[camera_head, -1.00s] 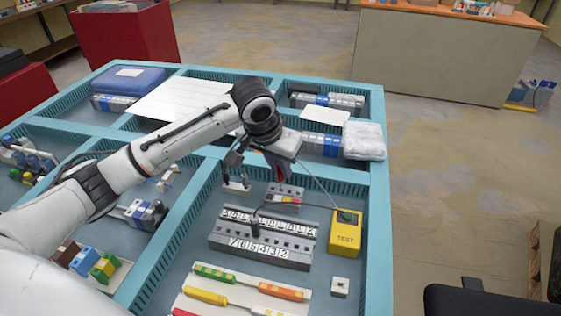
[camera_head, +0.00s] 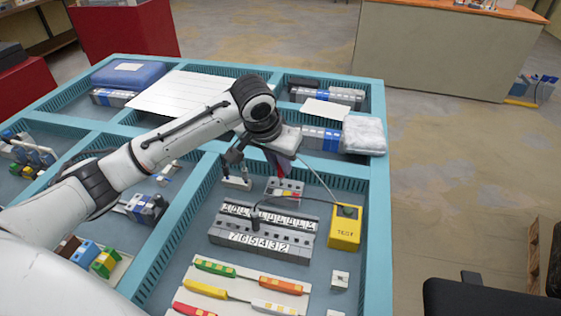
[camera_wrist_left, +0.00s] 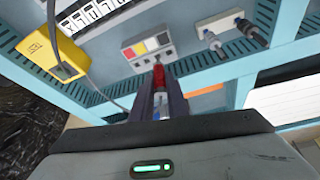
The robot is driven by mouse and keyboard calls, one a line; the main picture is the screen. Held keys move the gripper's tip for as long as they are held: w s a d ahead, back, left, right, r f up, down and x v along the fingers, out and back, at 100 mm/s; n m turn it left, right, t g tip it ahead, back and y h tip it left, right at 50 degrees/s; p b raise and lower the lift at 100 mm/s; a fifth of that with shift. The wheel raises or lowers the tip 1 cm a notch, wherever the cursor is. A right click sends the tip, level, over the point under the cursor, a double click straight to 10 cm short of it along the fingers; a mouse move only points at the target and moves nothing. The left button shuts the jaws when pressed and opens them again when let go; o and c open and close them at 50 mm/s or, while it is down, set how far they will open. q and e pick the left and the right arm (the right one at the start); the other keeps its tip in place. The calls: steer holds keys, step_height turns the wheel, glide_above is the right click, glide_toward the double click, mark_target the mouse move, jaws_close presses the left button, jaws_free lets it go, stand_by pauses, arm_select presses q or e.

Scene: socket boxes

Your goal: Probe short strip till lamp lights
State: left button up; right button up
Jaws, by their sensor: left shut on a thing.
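My left gripper (camera_head: 281,165) is shut on a red probe (camera_wrist_left: 159,77), which points at the small grey strip. This short strip (camera_head: 286,190) carries red, yellow and white tiles; it also shows in the left wrist view (camera_wrist_left: 150,47). The probe's tip lies at the strip's near edge in the wrist view; I cannot tell whether it touches. A yellow TEST box (camera_head: 344,232) stands to the right, with a dark green lamp (camera_head: 347,211) on top that looks unlit. A black probe (camera_head: 255,217) stands at the longer numbered strip (camera_head: 262,240). My right gripper is out of view.
A white block with two dark-tipped plugs (camera_head: 236,182) sits left of the short strip; it shows in the wrist view (camera_wrist_left: 228,28). A cable loops from the TEST box. A white board with coloured pieces (camera_head: 245,287) lies in front. Teal tray walls (camera_head: 378,230) bound the compartment.

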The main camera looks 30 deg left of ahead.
arm_select(q)
steer(key=shift+f, duration=0.95)
jaws_close()
steer(key=o, duration=0.8)
jaws_free()
